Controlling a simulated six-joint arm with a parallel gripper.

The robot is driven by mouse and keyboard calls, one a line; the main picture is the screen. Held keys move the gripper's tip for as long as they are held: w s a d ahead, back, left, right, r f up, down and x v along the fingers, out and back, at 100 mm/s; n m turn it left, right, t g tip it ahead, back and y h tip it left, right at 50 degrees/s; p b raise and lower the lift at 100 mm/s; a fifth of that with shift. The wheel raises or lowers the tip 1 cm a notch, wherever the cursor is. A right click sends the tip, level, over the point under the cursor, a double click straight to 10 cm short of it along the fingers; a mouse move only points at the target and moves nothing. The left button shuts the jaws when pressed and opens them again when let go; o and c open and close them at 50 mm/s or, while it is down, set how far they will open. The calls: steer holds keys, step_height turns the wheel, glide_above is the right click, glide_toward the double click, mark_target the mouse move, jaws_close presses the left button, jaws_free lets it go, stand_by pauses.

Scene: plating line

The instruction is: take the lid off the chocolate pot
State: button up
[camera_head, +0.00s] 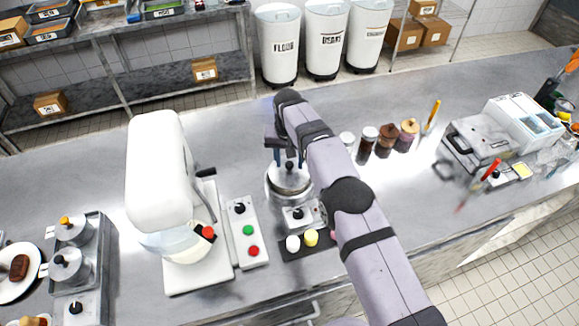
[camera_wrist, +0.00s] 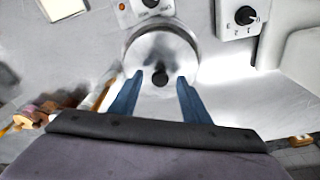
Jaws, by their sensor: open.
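The chocolate pot (camera_head: 279,200) is a metal pot with a silver lid (camera_head: 289,180) and a dark knob (camera_head: 289,164) on top. The lid sits on the pot. My gripper (camera_head: 279,160) is over the pot with its blue fingers pointing down. In the wrist view my gripper (camera_wrist: 160,85) is open, with one finger on each side of the black knob (camera_wrist: 160,77). The fingers appear apart from the knob. The lid (camera_wrist: 162,52) fills the upper middle of that view. My arm hides part of the counter right of the pot.
A white mixer (camera_head: 160,170) and a control panel (camera_head: 243,232) stand left of the pot. Several jars (camera_head: 387,138) stand to the right at the back. A dark mat (camera_head: 300,246) with small sweets lies in front. The counter behind the pot is clear.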

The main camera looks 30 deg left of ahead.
steer(key=shift+f, duration=0.15)
jaws_close()
steer(key=shift+r+b, duration=0.2)
steer(key=shift+b, duration=0.15)
